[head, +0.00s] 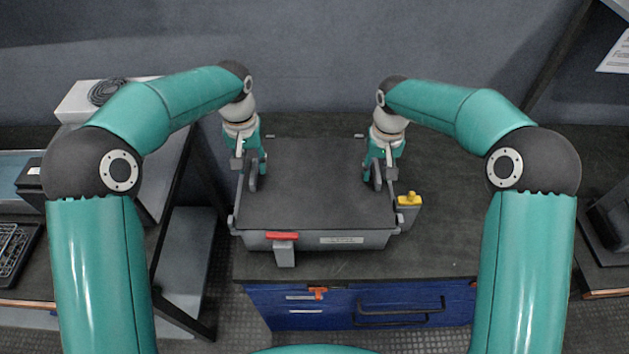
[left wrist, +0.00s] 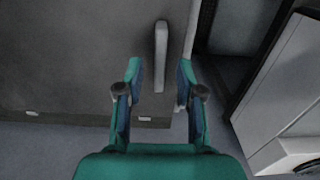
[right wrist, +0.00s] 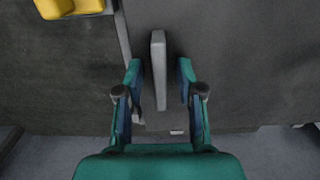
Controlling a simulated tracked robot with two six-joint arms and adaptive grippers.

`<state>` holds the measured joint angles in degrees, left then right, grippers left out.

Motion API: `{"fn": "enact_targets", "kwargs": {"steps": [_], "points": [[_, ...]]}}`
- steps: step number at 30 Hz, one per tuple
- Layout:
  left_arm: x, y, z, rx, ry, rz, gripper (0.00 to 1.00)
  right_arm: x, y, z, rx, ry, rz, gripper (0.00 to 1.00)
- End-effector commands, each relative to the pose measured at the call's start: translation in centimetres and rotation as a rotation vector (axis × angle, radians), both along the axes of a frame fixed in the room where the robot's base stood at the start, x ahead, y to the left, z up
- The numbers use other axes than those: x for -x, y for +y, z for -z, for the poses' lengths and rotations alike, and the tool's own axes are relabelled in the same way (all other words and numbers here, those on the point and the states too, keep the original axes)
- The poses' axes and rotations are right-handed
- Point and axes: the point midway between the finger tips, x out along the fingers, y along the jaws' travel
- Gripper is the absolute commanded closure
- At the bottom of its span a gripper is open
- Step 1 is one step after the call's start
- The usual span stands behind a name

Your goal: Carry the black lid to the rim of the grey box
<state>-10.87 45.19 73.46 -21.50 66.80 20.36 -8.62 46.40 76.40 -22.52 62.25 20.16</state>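The black lid (head: 315,190) lies flat over the top of the grey box (head: 375,240), whose front wall shows below it. Whether it touches the rim all round I cannot tell. A grey upright handle stands near each side of the lid: the left handle (left wrist: 161,55) and the right handle (right wrist: 158,60). My left gripper (left wrist: 158,80) is open, its fingers on either side of the left handle with gaps. My right gripper (right wrist: 158,80) is open, its fingers apart on either side of the right handle. In the head view both grippers point down over the lid.
A red latch (head: 283,236) sits on the box front and a yellow part (head: 409,199) at its right. The dark bench (head: 450,225) is clear to the right. Blue drawers (head: 400,303) are below. A white box (head: 85,100) with a coiled cable stands left.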

Motion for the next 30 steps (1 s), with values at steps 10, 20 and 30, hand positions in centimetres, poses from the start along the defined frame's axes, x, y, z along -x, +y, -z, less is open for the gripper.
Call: {"fn": "enact_targets", "kwargs": {"steps": [10,20,30], "points": [[-0.1,-0.1,-6.8,0.001,-0.003,0.001,0.63,0.0,0.0,0.0,0.000,0.000,0.000,0.63],[-0.1,0.0,-8.7,0.001,0.001,0.001,0.63,-0.1,0.0,-1.3,0.000,-0.003,0.000,0.63],[-0.1,-0.1,-8.7,0.001,0.001,0.001,0.63,-0.1,0.0,-7.6,-0.001,-0.004,0.001,0.63]]}}
